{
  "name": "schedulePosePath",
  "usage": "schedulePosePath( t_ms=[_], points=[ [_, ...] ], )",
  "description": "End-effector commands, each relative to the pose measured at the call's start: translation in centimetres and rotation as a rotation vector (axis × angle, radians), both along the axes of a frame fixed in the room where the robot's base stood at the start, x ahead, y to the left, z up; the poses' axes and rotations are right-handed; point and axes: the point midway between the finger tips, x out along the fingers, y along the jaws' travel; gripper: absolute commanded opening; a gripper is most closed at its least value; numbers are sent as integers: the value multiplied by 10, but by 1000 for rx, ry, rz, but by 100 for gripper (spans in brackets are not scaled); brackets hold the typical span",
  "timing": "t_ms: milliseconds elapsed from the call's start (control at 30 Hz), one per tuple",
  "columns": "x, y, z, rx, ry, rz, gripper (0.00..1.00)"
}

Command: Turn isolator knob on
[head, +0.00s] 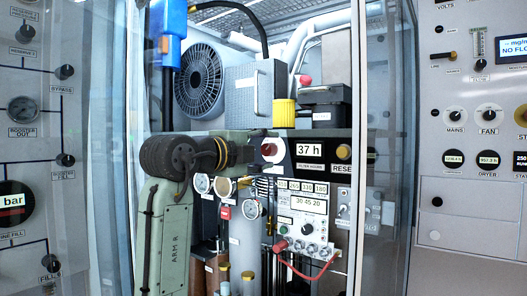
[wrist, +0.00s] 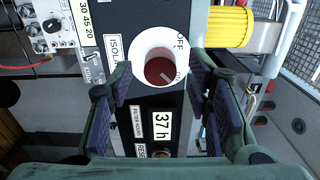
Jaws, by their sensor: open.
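The isolator knob is a dark red disc (wrist: 161,71) in a white round collar on a dark panel, with ISOLATOR lettering beside it. OFF is printed on the collar's rim, and a second, smaller marking is hard to read. A thin pale line shows on the red face; I cannot tell for certain which marking it points to. In the head view the red knob (head: 268,149) sits left of the "37 h" display. My gripper (wrist: 163,84) is open, its purple-padded fingers either side of the knob in the wrist view, with no visible contact. In the head view its fingers are not clear.
The "37 h" filter-hours display (wrist: 162,124) lies below the knob in the wrist view. A yellow cylinder (wrist: 229,27) is close to the right finger. In the head view, gauges (head: 202,183) and a red cable (head: 305,275) are below; cabinet frames stand either side.

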Motion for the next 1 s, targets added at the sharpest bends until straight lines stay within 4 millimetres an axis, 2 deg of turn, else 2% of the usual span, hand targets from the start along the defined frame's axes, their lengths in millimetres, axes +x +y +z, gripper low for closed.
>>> schedulePosePath(
  t_ms=[167, 600, 800, 1000],
  points=[
    [-13, 10, 1, 0, -2, 2, 45],
    [-83, 61, 0, 0, -2, 3, 45],
    [-96, 70, 0, 0, -1, 1, 45],
    [-97, 71, 0, 0, 0, 0, 45]
  ],
)
